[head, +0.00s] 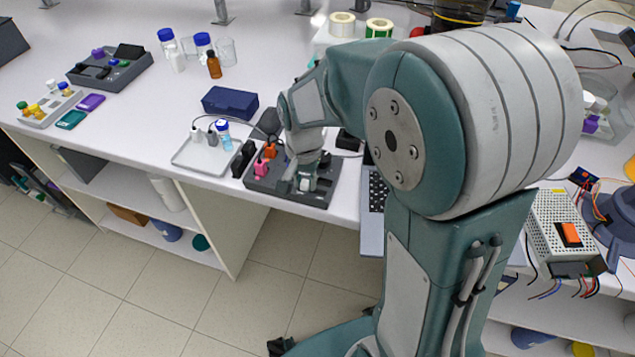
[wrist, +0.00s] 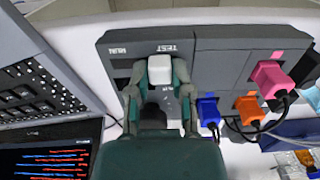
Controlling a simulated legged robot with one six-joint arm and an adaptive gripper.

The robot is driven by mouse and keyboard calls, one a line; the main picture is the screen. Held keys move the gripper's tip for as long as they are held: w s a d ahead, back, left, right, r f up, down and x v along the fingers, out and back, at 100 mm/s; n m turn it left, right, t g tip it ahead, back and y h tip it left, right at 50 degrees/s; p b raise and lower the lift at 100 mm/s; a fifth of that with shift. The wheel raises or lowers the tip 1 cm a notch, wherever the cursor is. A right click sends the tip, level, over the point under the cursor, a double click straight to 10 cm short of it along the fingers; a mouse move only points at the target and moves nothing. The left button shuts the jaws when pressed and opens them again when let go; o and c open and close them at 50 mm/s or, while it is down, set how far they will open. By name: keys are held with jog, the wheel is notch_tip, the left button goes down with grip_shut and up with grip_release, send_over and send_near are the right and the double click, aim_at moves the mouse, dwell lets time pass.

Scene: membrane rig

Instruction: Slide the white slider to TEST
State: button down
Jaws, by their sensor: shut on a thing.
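The white slider (wrist: 160,70) sits on a dark grey rig panel (wrist: 218,65) in the wrist view. The TEST label (wrist: 174,48) is just above it, slightly to its right, and the RUN label (wrist: 120,50) is farther left; both read upside down. My gripper (wrist: 159,76) is shut on the slider, with one finger on each side. In the head view my gripper (head: 306,180) is down over the right part of the dark rig (head: 318,197), near the bench's front edge. The slider is hard to make out there, and my fingers and palm hide part of its track.
Pink (wrist: 271,76), orange (wrist: 249,110) and blue (wrist: 208,110) plugs with cables stand on the rig beside my gripper. A laptop (wrist: 40,80) lies close on the other side. A tray (head: 205,158) and a dark blue box (head: 230,103) are left of the rig.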

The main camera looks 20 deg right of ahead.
jog(key=shift+w+a, duration=0.2)
jog(key=shift+a, duration=0.15)
jog(key=shift+d, duration=0.2)
jog(key=c, duration=0.9)
grip_release()
jog(key=o, duration=0.4)
jog(key=shift+a, duration=0.15)
jog(key=shift+w+a, duration=0.1)
jog(key=shift+a, duration=0.05)
